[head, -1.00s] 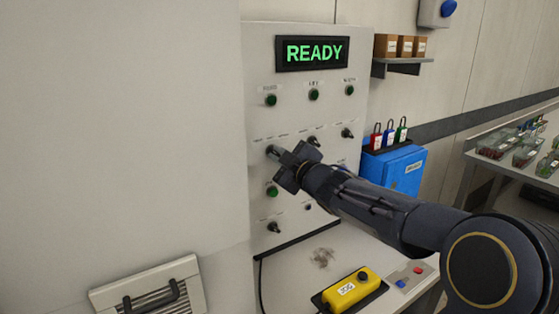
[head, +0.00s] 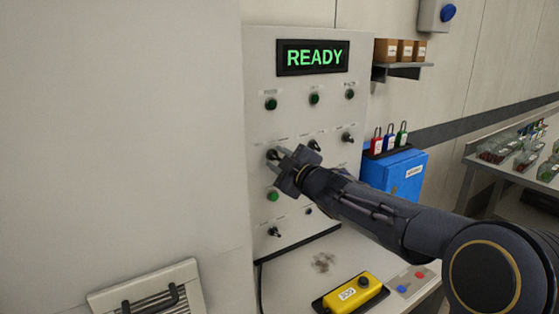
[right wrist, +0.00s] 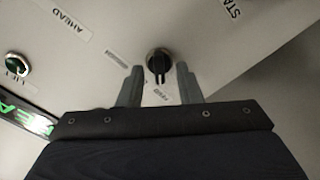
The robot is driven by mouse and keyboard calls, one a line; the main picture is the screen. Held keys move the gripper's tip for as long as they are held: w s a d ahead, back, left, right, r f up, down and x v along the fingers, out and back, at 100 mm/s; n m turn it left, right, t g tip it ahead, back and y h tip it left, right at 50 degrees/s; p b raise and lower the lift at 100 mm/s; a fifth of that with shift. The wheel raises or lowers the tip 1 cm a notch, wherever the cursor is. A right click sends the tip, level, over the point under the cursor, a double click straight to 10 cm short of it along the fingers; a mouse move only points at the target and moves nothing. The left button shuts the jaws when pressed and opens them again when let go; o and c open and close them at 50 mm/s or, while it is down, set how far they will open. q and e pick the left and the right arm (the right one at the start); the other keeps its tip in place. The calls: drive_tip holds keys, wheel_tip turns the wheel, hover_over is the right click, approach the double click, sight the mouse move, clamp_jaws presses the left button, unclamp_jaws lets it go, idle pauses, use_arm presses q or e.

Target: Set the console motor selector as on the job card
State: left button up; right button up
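The console (head: 262,120) is a pale upright panel with a display reading READY in green. Its middle row has black selectors: a left one (head: 271,154), a middle one (head: 315,145) and a right one (head: 347,137). My right gripper (head: 280,156) is at the left selector. In the right wrist view a round black selector knob (right wrist: 158,61) sits between and just beyond the tips of my open right gripper (right wrist: 159,76). Small labels surround the knob, one reading AHEAD (right wrist: 68,23). I cannot read a job card. My left gripper is out of view.
Green buttons and another selector (head: 274,232) share the panel. A yellow pendant (head: 350,293) lies on the ledge below. A blue box (head: 398,177) with padlocks above it stands right of the console. A pale cabinet fills the left.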

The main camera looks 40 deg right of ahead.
drive_tip(key=s+p, duration=0.1)
drive_tip(key=s, duration=0.6)
drive_tip(key=shift+s+a, duration=0.4)
drive_tip(key=shift+a, duration=0.05)
idle(0.4)
